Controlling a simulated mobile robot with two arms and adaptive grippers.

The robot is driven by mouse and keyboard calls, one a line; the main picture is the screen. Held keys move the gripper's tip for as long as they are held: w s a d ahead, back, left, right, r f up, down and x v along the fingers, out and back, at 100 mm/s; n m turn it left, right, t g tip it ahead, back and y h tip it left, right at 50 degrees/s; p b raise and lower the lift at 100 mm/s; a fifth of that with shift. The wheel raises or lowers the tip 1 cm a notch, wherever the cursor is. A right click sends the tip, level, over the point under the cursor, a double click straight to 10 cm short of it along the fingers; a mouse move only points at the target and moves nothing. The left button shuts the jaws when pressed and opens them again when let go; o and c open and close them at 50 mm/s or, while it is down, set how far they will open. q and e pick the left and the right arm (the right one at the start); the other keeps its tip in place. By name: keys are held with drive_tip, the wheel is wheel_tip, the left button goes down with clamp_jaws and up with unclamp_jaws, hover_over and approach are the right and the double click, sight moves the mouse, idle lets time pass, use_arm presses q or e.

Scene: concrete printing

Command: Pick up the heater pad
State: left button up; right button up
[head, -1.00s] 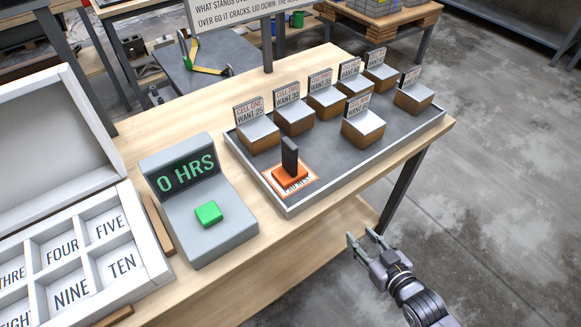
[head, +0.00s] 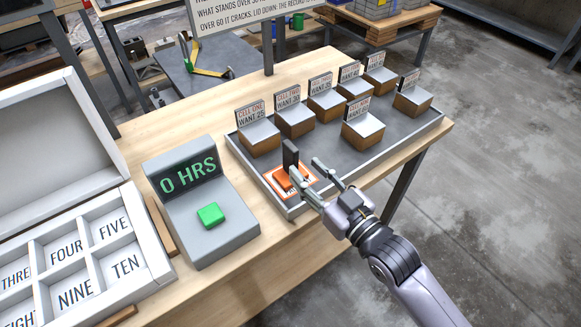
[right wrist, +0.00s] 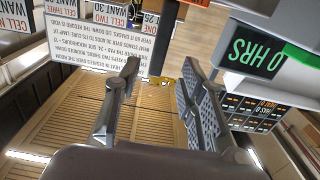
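The heater pad (head: 281,178) is an orange block with an upright black handle (head: 290,152). It sits on the pad rest, an orange-and-white marked square at the near left corner of the grey tray (head: 407,144). My right gripper (head: 305,167) is open and empty, with its fingers just right of the pad and partly covering it. I cannot tell whether a finger touches the pad. In the right wrist view the two fingers (right wrist: 160,68) are spread apart, and I cannot make out the pad there. My left gripper is not in view.
Several labelled cells, including cell one (head: 258,138), stand on the tray. A grey console (head: 217,240) reading 0 HRS with a green button (head: 210,215) stands left of the tray. A white numbered box (head: 150,243) is at far left. A sign stands behind.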

sight(297, 159)
drive_tip(key=p+x, duration=0.1)
drive_tip(key=x, duration=0.6)
drive_tip(key=shift+w+f, duration=0.15)
drive_tip(key=shift+c, duration=0.2)
clamp_jaws()
idle(0.7)
